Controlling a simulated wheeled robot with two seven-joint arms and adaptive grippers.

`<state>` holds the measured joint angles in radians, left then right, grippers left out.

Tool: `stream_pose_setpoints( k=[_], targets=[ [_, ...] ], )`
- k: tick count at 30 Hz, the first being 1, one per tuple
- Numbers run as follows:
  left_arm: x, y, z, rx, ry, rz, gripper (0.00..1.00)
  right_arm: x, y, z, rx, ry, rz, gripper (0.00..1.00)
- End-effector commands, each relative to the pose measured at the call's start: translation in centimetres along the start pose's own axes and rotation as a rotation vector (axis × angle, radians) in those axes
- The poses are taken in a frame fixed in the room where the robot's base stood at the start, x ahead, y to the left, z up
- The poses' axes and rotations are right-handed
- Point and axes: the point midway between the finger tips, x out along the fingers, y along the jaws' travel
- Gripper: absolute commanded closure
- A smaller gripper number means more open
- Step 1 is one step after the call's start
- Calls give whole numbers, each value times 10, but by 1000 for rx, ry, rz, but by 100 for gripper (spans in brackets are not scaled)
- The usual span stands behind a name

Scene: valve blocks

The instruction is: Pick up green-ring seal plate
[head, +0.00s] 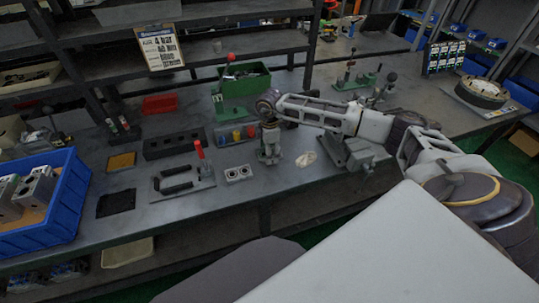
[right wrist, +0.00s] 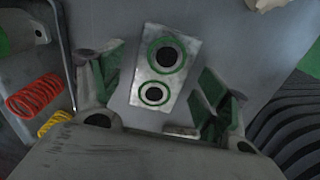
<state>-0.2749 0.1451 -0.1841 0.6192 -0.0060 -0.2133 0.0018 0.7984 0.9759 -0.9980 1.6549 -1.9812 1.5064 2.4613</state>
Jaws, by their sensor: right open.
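The green-ring seal plate (right wrist: 147,92) is a small silvery rectangular block with two dark holes, each ringed in green. In the head view the seal plate (head: 239,180) lies flat on the grey bench. In the right wrist view my right gripper (right wrist: 160,80) is open and empty, with one green-padded finger to each side of the plate. I cannot tell its height above the plate. My left gripper is not in view.
A fixture with a red-knobbed lever (head: 199,150) stands left of the plate. A tray with coloured springs (head: 219,137) is behind; a red spring (right wrist: 35,94) shows in the wrist view. A pale loop-shaped piece (head: 306,159) lies right. A blue bin (head: 62,226) stands far left.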

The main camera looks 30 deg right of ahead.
Motion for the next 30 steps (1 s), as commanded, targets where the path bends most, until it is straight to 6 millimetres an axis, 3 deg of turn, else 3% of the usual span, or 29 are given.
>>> stream_pose_setpoints(
  k=[4, 17, 30],
  targets=[
    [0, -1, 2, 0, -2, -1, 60, 0, 0, 0, 0, 0, 0, 25],
    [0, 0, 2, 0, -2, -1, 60, 0, 0, 0, 0, 0, 0, 80],
    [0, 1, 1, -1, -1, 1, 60, -9, 1, 0, 0, 1, 1, 80]
  ],
)
